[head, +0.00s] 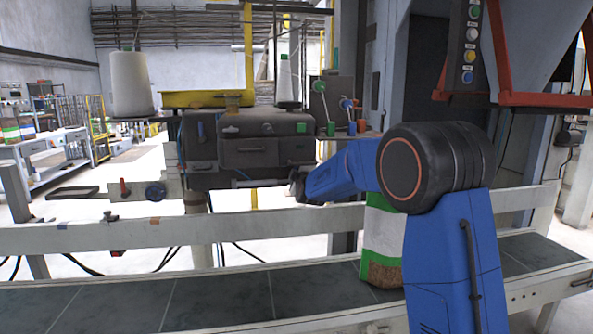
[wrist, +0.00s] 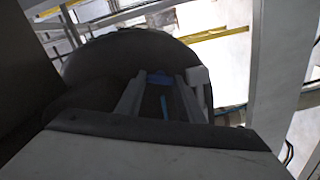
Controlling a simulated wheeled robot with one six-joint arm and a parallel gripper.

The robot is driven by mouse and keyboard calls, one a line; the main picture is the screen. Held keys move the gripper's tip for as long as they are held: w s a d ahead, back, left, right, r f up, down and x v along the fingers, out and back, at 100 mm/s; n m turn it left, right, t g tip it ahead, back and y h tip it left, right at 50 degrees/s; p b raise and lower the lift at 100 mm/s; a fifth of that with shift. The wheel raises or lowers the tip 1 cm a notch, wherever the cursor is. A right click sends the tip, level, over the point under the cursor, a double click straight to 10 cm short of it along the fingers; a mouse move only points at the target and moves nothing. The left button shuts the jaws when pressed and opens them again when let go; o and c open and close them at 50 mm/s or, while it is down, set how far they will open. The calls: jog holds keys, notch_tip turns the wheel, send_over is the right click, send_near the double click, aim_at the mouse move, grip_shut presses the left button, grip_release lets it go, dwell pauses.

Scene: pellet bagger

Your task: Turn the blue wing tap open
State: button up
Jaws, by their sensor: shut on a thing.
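The blue wing tap (wrist: 160,79) shows in the wrist view as a small blue bar between the tips of my two grey fingers, in front of a dark rounded surface. A narrow blue strip runs below it between the fingers. My gripper (wrist: 163,92) is shut on the tap. Which way the wing is turned is hard to tell, as the fingers cover its sides. In the head view my blue arm reaches left to the dark machine (head: 252,150), and its end is by the machine's lower right side. The held tap cannot be made out there.
A conveyor (head: 220,303) with a pale rail (head: 215,226) runs across the front. A green and white bag (head: 381,240) stands on it, partly behind my arm. A button panel (head: 470,45) and red-framed hopper (head: 540,99) are at upper right. Coloured levers (head: 347,104) stand beside the machine.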

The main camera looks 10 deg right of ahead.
jog(key=shift+f+n, duration=0.1)
jog(key=shift+n, duration=2.2)
jog(key=o, duration=1.1)
jog(key=shift+c, duration=0.2)
jog(key=s, duration=1.7)
jog(key=shift+s, duration=0.2)
